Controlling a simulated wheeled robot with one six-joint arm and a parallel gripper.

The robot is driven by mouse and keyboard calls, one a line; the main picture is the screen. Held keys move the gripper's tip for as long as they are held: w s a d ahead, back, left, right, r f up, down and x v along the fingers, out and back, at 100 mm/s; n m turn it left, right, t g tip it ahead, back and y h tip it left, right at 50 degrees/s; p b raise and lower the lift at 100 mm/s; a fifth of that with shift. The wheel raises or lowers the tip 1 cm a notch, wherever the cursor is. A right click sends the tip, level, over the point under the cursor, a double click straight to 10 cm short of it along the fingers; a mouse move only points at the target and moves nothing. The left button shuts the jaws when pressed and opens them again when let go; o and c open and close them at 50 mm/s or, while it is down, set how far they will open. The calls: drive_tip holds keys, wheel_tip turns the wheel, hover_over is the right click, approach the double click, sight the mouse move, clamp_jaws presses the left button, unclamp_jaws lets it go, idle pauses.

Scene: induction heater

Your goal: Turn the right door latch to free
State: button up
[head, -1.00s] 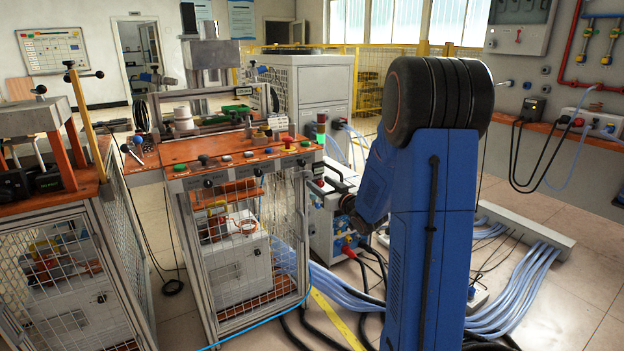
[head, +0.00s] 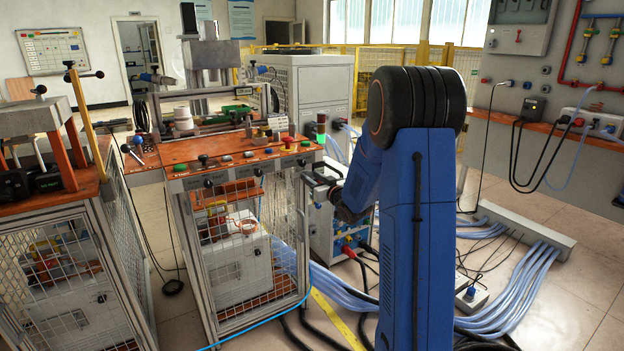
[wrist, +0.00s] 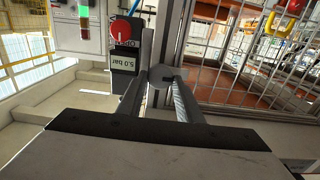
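My gripper (head: 314,181) is beside the right front post of the mesh-doored heater cabinet (head: 233,188) in the head view. In the wrist view my gripper (wrist: 166,82) has its two fingers apart, pointing at a grey round piece (wrist: 160,76) on the post. This piece may be the right door latch. The fingertips overlap its edges, and I cannot tell whether they touch it. Its turn position is not clear. The right mesh door (wrist: 255,60) lies just right of the post and appears closed.
A red rotary knob (wrist: 121,29) and a "5.0 bar" display (wrist: 123,64) sit close left of my fingers. The cabinet top carries buttons and a red mushroom button (head: 287,141). Blue hoses (head: 345,290) and black cables run over the floor.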

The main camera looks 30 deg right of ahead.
drive_tip(key=shift+n, duration=0.4)
drive_tip(key=n, duration=1.6)
drive_tip(key=shift+a+f+n, duration=0.2)
drive_tip(key=shift+f+n, duration=0.1)
drive_tip(key=shift+n, duration=0.4)
drive_tip(key=o, duration=1)
drive_tip(key=shift+s, duration=0.1)
drive_tip(key=s, duration=1.7)
drive_tip(key=shift+s+d, duration=0.15)
drive_tip(key=shift+d, duration=0.15)
